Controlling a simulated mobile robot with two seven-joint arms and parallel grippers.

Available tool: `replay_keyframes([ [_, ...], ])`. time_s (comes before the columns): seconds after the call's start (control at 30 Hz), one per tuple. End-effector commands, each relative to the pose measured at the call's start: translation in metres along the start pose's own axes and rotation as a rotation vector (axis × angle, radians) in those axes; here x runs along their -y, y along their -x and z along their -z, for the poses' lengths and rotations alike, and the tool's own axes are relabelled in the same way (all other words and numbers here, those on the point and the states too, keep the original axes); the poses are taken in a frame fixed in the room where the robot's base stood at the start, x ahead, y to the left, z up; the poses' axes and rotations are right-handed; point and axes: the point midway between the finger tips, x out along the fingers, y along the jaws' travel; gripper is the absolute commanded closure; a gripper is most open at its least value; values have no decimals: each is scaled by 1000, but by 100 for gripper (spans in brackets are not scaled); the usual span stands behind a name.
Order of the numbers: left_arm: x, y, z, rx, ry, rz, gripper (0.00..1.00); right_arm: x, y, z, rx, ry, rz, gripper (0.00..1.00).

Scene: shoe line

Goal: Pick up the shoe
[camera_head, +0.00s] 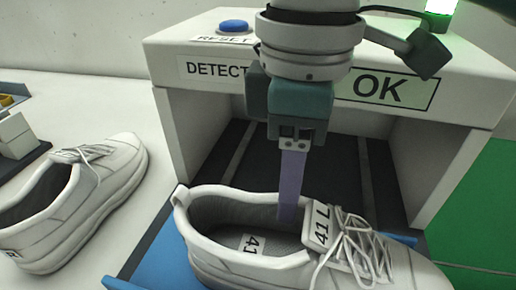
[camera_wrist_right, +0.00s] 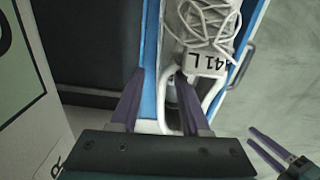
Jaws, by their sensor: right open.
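A white lace-up shoe (camera_head: 225,258) with a "41 L" tag on its tongue lies on a blue-edged tray (camera_head: 150,268). The shoe also shows in the right wrist view (camera_wrist_right: 218,28), with its tag and laces. My right gripper (camera_head: 287,218) points down over the shoe's opening. In the right wrist view its purple fingers (camera_wrist_right: 160,72) are apart, with one at the opening and the other beside the far side wall. Whether they touch the shoe I cannot tell. My left gripper (camera_wrist_right: 258,137) shows at the lower right of that view, its fingers apart.
A white detector box (camera_head: 180,125) with a blue reset button (camera_head: 233,26) and an "OK" sign (camera_head: 381,90) stands behind the shoe, over the arm's reach. A second white shoe (camera_head: 105,190) lies at left on the pale table. A green panel (camera_head: 487,215) is at right.

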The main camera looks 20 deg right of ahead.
Motion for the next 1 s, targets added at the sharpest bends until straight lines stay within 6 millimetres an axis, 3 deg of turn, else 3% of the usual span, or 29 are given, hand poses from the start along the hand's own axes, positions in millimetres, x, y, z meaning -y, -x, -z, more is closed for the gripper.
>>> replay_keyframes([
  [0.3, 0, -5, -2, 1, 1, 0, 50, 2, -45, -1, 1, 2, 0, 54],
  [0.57, -1, -5, -2, 1, 1, -1, 50, 2, -48, -1, 0, 2, -1, 54],
  [1.0, -2, -5, -2, 1, 5, -5, 50, 2, -47, 0, 0, 2, -1, 100],
])
